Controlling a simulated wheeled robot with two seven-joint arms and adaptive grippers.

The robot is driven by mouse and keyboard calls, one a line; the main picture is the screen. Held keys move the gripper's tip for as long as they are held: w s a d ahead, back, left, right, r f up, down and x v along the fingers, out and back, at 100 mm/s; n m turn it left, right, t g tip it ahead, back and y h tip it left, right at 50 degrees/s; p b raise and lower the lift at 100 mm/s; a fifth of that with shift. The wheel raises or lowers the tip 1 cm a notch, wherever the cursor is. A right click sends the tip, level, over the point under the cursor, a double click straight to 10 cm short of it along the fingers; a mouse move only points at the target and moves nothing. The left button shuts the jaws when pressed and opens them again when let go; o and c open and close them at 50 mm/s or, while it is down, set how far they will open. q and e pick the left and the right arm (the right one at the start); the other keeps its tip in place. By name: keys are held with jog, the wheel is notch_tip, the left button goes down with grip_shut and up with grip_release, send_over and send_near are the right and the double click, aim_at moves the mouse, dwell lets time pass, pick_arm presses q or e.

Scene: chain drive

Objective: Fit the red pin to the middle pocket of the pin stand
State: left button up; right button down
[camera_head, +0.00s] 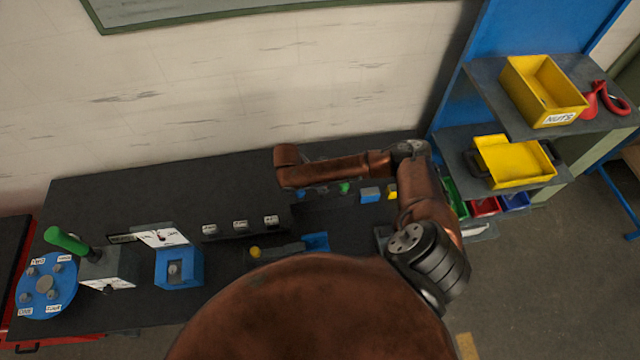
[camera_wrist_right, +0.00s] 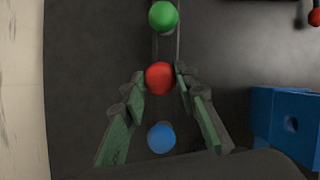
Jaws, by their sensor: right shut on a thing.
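The red pin (camera_wrist_right: 159,78) shows as a round red head seen from above in the right wrist view. My right gripper (camera_wrist_right: 162,76) is shut on it, a finger on each side. A green pin (camera_wrist_right: 163,16) and a blue pin (camera_wrist_right: 161,138) stand in line with it, one on each side. A dark rail, apparently the pin stand (camera_wrist_right: 166,47), shows between the green and red heads. The red pin's lower end is hidden, so I cannot tell how deep it sits. In the head view my right arm covers the red pin and gripper. My left gripper is not in view.
A blue block (camera_wrist_right: 290,125) with a hole stands right of the gripper. A red knob (camera_wrist_right: 315,17) is at the upper right. The bench (camera_head: 130,195) also carries a blue disc (camera_head: 45,283), a green-handled lever (camera_head: 66,240) and a blue box (camera_head: 180,268). Shelves with yellow bins (camera_head: 540,88) stand right.

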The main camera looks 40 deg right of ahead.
jog(key=shift+f+b, duration=0.4)
jog(key=shift+f, duration=0.7)
jog(key=c, duration=1.4)
grip_release()
jog(key=shift+c, duration=0.2)
jog(key=v, duration=1.2)
